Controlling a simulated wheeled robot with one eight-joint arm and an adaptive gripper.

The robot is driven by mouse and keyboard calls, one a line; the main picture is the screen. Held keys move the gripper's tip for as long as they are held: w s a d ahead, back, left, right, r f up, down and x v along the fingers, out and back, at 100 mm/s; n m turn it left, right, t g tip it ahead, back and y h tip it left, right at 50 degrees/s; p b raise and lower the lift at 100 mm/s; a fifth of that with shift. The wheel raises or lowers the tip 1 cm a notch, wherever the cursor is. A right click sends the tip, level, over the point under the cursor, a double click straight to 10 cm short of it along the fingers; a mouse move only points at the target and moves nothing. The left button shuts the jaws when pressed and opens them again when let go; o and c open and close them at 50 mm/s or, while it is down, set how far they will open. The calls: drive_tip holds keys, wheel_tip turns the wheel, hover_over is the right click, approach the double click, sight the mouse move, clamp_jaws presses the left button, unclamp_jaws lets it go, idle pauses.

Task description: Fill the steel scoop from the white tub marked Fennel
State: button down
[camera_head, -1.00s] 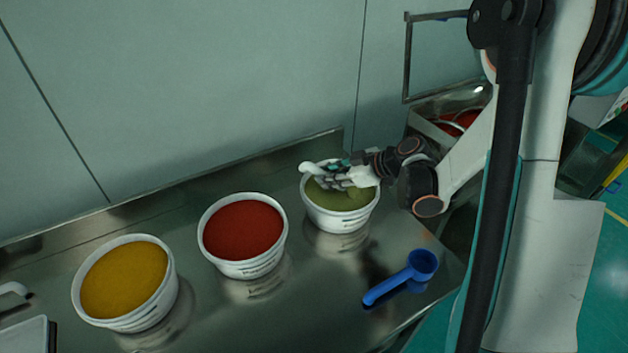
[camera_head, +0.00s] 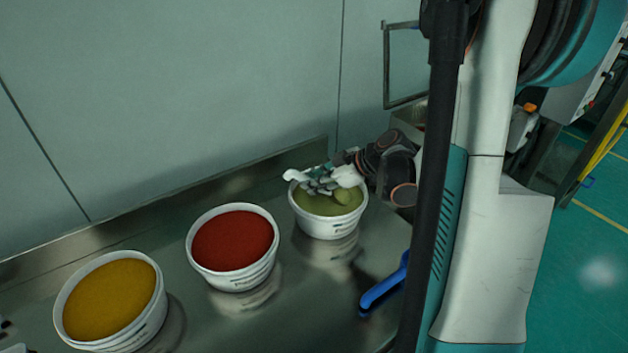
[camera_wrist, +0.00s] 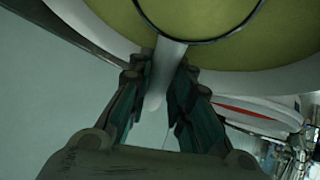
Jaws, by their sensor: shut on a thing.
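A white tub of olive-green powder (camera_head: 316,225) stands at the right end of the row of tubs; its label is too small to read. My gripper (camera_head: 322,181) is over this tub, shut on the pale handle of the scoop (camera_wrist: 172,58). In the wrist view the handle runs between the fingers (camera_wrist: 158,95). The scoop's thin dark rim curves over the green powder, and green fills the area inside it. In the head view a green lump shows just below the gripper, at the powder surface. I cannot tell how deep the bowl sits.
A white tub of red powder (camera_head: 240,280) and one of yellow powder (camera_head: 120,340) stand to the left on the steel counter (camera_head: 190,310). A blue scoop (camera_head: 383,290) lies in front, partly hidden by my arm. A wall closes off the back.

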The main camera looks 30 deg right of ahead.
sight(303, 176)
drive_tip(key=shift+w+a+r+g+h+p, duration=0.3)
drive_tip(key=shift+r+g+h+p, duration=0.2)
drive_tip(key=shift+p, duration=0.55)
drive_tip(key=shift+w+a+r+g+h+p, duration=0.35)
drive_tip(key=shift+r+p, duration=0.2)
drive_tip(key=shift+p, duration=0.5)
drive_tip(key=shift+w+a+r+g+h+p, duration=0.2)
drive_tip(key=shift+r+g+h+p, duration=0.2)
drive_tip(key=shift+r+p, duration=0.25)
drive_tip(key=shift+w+a+r+g+h+p, duration=0.15)
drive_tip(key=shift+r+g+h+p, duration=0.25)
drive_tip(key=shift+p, duration=0.45)
drive_tip(key=shift+w+a+r+g+h+p, duration=0.1)
drive_tip(key=shift+a+r+g+h+p, duration=0.2)
drive_tip(key=shift+r+p, duration=0.4)
drive_tip(key=shift+d+f, duration=0.1)
drive_tip(key=shift+f, duration=0.05)
